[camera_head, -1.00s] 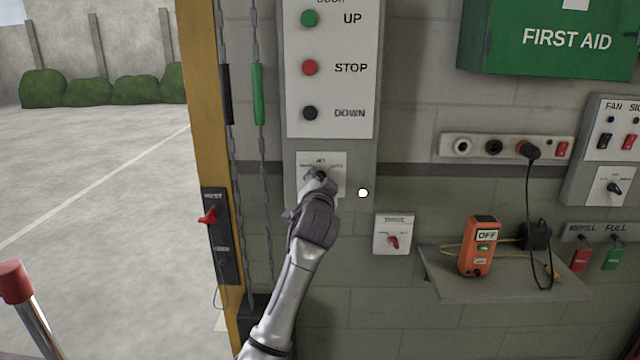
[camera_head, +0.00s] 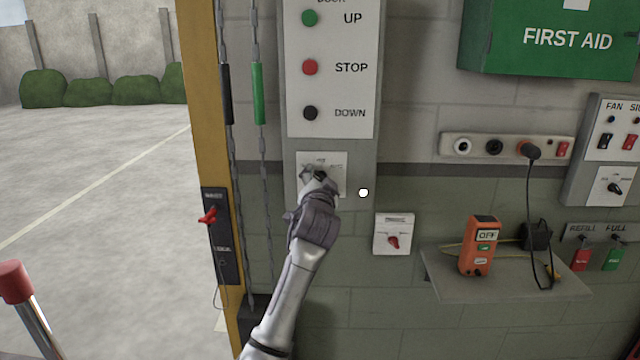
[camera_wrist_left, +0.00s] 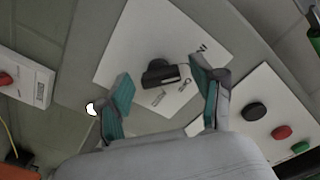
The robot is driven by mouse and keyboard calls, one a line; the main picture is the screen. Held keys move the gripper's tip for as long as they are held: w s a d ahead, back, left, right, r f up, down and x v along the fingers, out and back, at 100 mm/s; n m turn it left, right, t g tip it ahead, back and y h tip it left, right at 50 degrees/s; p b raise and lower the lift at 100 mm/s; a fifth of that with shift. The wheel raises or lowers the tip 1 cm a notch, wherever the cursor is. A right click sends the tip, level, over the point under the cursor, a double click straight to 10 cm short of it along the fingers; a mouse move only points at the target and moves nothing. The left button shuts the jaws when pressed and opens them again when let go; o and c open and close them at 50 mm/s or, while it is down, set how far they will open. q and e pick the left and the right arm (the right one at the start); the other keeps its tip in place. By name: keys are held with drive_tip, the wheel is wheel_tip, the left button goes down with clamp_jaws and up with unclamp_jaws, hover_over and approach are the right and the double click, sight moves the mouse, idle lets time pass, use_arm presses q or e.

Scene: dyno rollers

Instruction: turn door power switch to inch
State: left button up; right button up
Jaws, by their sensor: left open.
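The door control panel (camera_head: 361,130) has green UP, red STOP and black DOWN buttons. Below them is a white plate (camera_head: 334,160) with a black rotary switch, mostly hidden by my gripper in the head view. In the left wrist view the black knob (camera_wrist_left: 160,73) shows on its white plate, with small labels too small to read surely. My left gripper (camera_head: 322,176) is at the plate. In the wrist view its teal-padded fingers (camera_wrist_left: 163,95) are open, one on each side of the knob and apart from it. My right gripper is not in view.
A small white box with a red knob (camera_head: 393,240) sits lower right of the panel. An orange OFF device (camera_head: 479,246) stands on a shelf (camera_head: 505,280). Chains (camera_head: 259,190) hang left of the panel. A green first aid box (camera_head: 545,40) is upper right.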

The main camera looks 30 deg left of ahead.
use_arm(q)
drive_tip(key=v, duration=1.2)
drive_tip(key=shift+a, duration=0.1)
